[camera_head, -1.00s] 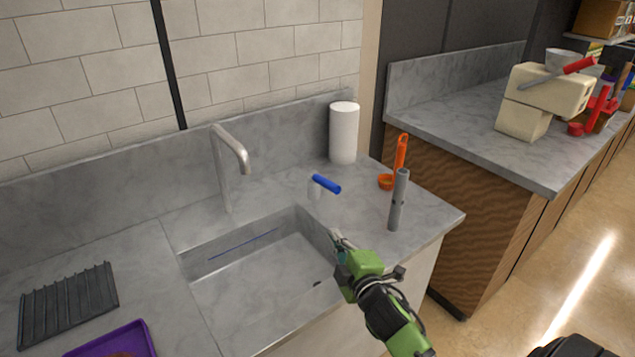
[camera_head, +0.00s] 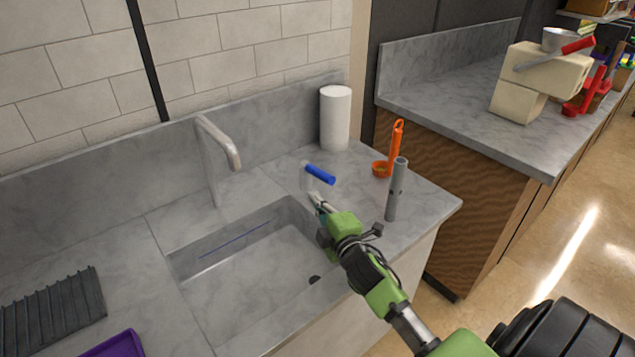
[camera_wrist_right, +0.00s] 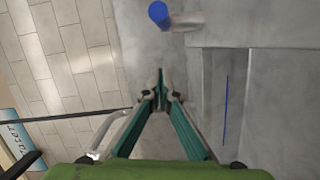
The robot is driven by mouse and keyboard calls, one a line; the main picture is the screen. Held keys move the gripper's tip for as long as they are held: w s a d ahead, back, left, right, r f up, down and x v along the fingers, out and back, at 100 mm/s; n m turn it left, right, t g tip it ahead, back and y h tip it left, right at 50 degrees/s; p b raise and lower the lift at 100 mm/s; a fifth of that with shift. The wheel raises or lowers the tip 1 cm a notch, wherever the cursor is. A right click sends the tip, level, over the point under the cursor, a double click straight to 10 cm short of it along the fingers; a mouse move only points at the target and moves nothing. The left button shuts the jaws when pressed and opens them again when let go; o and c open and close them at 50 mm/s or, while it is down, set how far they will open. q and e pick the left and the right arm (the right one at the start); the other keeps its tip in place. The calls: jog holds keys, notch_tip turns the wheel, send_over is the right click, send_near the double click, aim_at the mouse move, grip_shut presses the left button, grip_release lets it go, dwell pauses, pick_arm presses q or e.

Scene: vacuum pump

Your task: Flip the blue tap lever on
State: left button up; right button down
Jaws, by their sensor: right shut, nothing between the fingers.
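The blue tap lever (camera_head: 320,174) sits on a pale round base (camera_head: 307,182) on the counter, right of the sink's far corner. It points to the right and a little toward me. My right gripper (camera_head: 314,199) is shut and empty, just in front of the base and lever, over the sink's right rim. In the right wrist view the blue lever (camera_wrist_right: 159,13) shows end-on at the top, beyond the closed fingertips (camera_wrist_right: 160,88), with a gap between them. Contact is not visible. My left gripper is in no view.
The grey tap spout (camera_head: 218,150) rises behind the sink (camera_head: 250,280). A black rack (camera_head: 50,310) and purple tray (camera_head: 118,345) lie at left.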

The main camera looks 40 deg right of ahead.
aim_at(319, 173)
jog(key=w+d, duration=0.1)
jog(key=w, duration=0.1)
jog(key=w+d, duration=0.2)
jog(key=w+d+f+p, duration=0.1)
jog(key=w+d, duration=0.1)
jog(key=shift+w, duration=0.4)
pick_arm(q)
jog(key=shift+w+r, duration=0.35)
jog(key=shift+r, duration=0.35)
pick_arm(e)
jog(key=shift+d, duration=0.1)
